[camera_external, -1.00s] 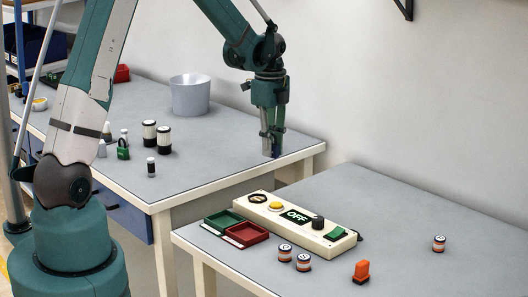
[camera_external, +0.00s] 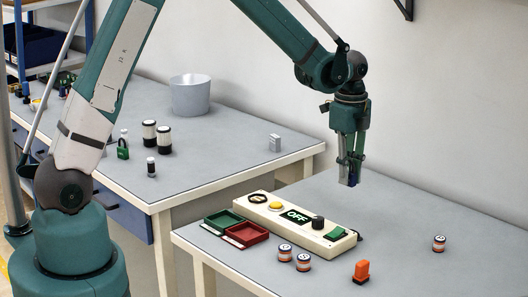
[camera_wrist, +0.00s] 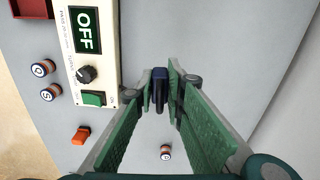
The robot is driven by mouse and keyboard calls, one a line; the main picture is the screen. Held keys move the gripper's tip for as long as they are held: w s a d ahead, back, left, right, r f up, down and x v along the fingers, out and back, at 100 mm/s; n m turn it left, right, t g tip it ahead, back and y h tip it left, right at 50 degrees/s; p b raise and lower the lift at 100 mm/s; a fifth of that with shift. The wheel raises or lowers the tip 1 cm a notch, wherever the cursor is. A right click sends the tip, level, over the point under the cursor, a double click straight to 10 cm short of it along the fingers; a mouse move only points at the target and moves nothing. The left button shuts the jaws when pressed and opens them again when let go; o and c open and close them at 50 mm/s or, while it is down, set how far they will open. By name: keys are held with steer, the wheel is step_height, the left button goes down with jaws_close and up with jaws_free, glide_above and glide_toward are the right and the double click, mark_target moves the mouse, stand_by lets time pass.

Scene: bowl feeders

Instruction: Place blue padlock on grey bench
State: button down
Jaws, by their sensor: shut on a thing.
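The blue padlock (camera_wrist: 159,86) is dark blue and sits between the fingertips of my gripper (camera_wrist: 163,80) in the wrist view. In the external view, my gripper (camera_external: 350,165) is shut on it and points down. A small blue end of the padlock (camera_external: 351,181) shows below the fingers; the rest is hidden by them. My gripper is in the air over the back part of the nearer grey-topped bench (camera_external: 405,225), behind and right of the control box. It also shows in the wrist view, with a bare grey top (camera_wrist: 215,40) beneath.
A control box (camera_external: 296,222) marked OFF stands on the nearer bench. Green (camera_external: 222,220) and red (camera_external: 246,234) trays, striped cylinders (camera_external: 303,262) and an orange piece (camera_external: 361,271) lie around it. A green padlock (camera_external: 123,151) and silver block (camera_external: 275,143) are on the farther bench.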

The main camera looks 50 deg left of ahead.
glide_above(373, 235)
steer(key=shift+d+f+m, duration=0.1)
steer(key=shift+f+m, duration=0.15)
steer(key=shift+m, duration=0.15)
steer(key=shift+f+b, duration=0.5)
steer(key=shift+f, duration=2.65)
steer(key=shift+f, duration=0.1)
steer(key=shift+f, duration=1.75)
steer(key=shift+f+b, duration=0.15)
steer(key=shift+b, duration=0.25)
steer(key=c, duration=2.4)
jaws_free()
steer(key=shift+o, duration=0.2)
